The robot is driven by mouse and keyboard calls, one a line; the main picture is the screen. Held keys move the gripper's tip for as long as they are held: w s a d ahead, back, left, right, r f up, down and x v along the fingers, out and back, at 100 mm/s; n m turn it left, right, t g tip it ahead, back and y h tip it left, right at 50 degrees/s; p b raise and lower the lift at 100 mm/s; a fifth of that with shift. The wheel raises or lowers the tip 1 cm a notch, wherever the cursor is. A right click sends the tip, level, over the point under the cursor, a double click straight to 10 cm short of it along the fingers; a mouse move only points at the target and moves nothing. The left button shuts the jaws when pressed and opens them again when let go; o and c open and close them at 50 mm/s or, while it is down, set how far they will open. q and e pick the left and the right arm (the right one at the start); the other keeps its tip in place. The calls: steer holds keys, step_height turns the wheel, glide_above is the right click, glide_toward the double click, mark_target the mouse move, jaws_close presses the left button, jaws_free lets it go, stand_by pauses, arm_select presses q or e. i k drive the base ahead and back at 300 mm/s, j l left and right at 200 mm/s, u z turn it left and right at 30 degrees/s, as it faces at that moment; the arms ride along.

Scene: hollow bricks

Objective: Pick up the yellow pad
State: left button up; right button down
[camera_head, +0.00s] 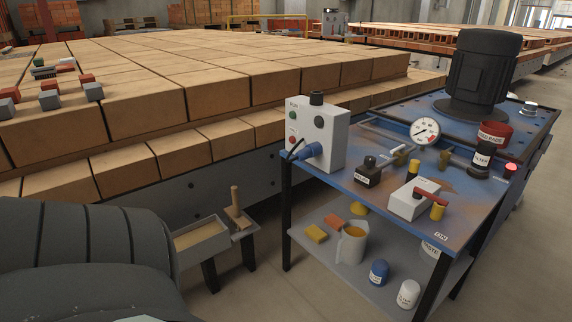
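A small flat yellow pad (316,234) lies on the grey lower shelf (300,225) of the blue work table. An orange pad (334,222) lies just behind it, to the right. A round yellow piece (359,209) sits farther back on the shelf. A cream mug-like container (352,243) stands to the right of the yellow pad. Neither of my grippers shows in this view, so their state cannot be seen. Nothing is touching the yellow pad except the shelf beneath it.
The blue table top (425,222) overhangs the shelf, with a thin black leg (287,215) at its left front. A blue jar (379,272) and a white jar (408,294) stand on the shelf. A small stand with a tray (201,243) is left. Floor between is clear.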

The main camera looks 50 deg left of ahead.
mark_target(316, 234)
steer(key=u, duration=1.45)
